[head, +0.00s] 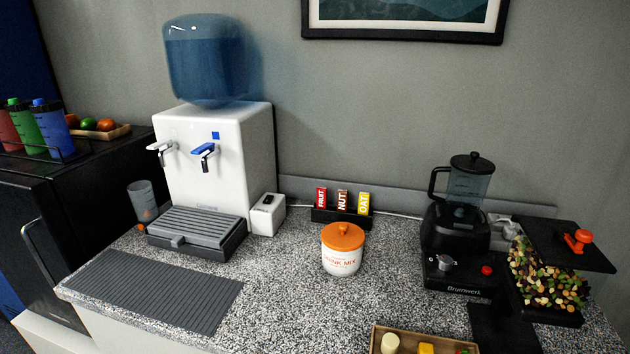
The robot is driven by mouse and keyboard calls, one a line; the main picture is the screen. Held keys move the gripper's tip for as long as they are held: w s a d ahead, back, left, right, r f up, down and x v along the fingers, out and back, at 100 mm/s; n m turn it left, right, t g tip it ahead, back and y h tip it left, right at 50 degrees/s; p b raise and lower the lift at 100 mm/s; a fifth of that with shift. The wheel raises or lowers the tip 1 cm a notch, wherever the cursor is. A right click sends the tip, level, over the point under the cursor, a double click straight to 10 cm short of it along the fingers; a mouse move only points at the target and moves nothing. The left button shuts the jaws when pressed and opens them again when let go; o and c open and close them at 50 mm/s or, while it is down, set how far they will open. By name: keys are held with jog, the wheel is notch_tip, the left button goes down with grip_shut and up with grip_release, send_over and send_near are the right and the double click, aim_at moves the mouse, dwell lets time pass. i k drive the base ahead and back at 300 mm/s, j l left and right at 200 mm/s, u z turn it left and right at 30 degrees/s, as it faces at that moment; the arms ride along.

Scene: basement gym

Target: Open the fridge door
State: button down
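A black fridge (95,190) stands at the left, beside the counter. Its front faces the lower left of the picture, and a curved metal bar handle (40,262) is on it. The door looks shut, though I see its front only at a slant and the left edge of the picture cuts it off. My gripper is not in view.
Bottles in a rack (40,152) and a fruit tray (121,132) sit on the fridge. The speckled counter (285,300) holds a water dispenser (180,125), clear cup (143,200), grey mat (150,287), orange-lidded jar (342,262), blender (457,230) and nut container (575,318).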

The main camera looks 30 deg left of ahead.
aim_at(39, 249)
jog(key=u, duration=0.85)
jog(key=i+j+u, duration=0.1)
jog(key=u, duration=1.65)
jog(key=i+j+z, duration=0.25)
jog(key=i, duration=0.2)
